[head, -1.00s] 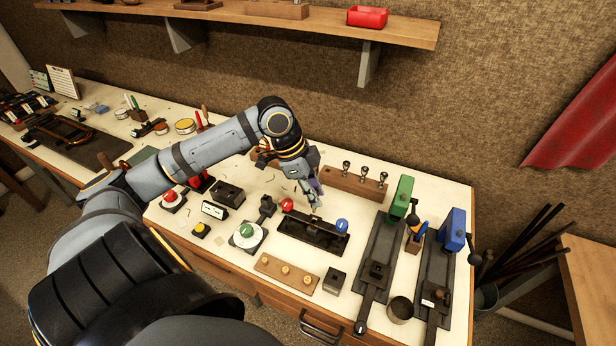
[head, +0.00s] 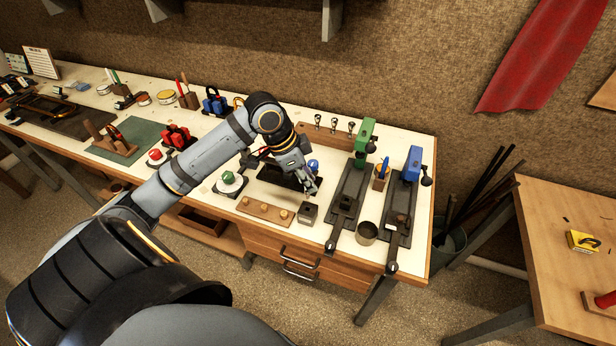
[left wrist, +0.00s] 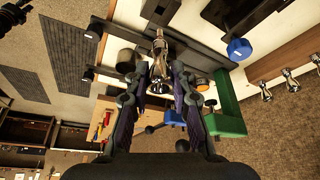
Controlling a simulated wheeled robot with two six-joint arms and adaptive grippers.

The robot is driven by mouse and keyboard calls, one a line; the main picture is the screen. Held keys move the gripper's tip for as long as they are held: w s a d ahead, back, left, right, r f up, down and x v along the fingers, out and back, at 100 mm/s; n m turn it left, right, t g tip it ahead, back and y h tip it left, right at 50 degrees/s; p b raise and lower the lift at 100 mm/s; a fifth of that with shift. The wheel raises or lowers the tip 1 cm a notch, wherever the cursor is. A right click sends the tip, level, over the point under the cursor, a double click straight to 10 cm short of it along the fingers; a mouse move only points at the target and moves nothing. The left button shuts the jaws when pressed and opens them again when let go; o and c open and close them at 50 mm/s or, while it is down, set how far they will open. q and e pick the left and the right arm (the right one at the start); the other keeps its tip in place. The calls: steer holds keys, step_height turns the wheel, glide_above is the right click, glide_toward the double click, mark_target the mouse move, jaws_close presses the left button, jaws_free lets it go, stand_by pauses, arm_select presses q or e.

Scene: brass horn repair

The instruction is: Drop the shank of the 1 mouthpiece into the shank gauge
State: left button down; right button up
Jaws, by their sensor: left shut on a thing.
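My left gripper (head: 311,188) is shut on a shiny metal mouthpiece (left wrist: 161,58), which shows between the fingers in the left wrist view (left wrist: 160,82). The mouthpiece is hard to make out in the head view. A small dark block with a hollow in its top (head: 307,214), which looks like the shank gauge, stands on the bench just in front of and below the fingertips. It also shows at the top of the left wrist view (left wrist: 161,10), beyond the mouthpiece. The mouthpiece looks apart from the block. My right gripper is not in view.
A wooden rack (head: 308,134) with three mouthpieces stands behind. A black holder with a blue knob (head: 313,164) lies beside the gripper. A dark cup (head: 366,233) and the green (head: 365,135) and blue (head: 412,165) presses stand to the right. A wooden peg strip (head: 252,208) lies left.

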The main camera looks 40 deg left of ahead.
arm_select(q)
step_height(320, 180, down, 4)
steer(key=shift+f+b, duration=0.1)
steer(key=shift+b, duration=1.05)
steer(key=shift+p, duration=0.35)
